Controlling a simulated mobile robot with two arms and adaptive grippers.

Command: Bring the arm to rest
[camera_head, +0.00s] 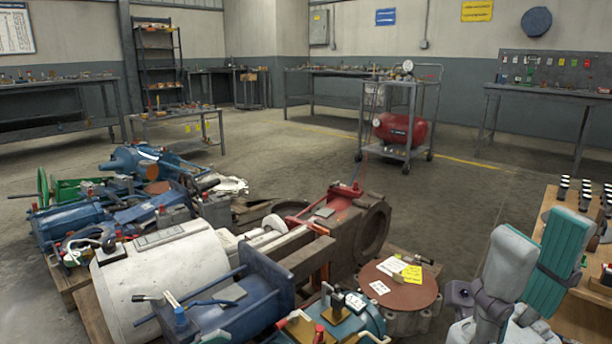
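My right gripper (541,228) is at the lower right, rising from the bottom edge with its fingers pointing up and away. One finger shows a pale grey back and the other a ridged teal pad. The fingers stand apart, with nothing visible between them. It is in front of a wooden bench at the right, close to a round brown plate. Whether it touches anything there I cannot tell. My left gripper is not in view.
Pallets of motors, a white drum (160,275) and a rusty housing (358,235) crowd the front. The round brown plate (400,287) lies left of my gripper. The wooden bench (545,228) holds small parts. A cart with a red compressor (399,130) stands farther back on open floor.

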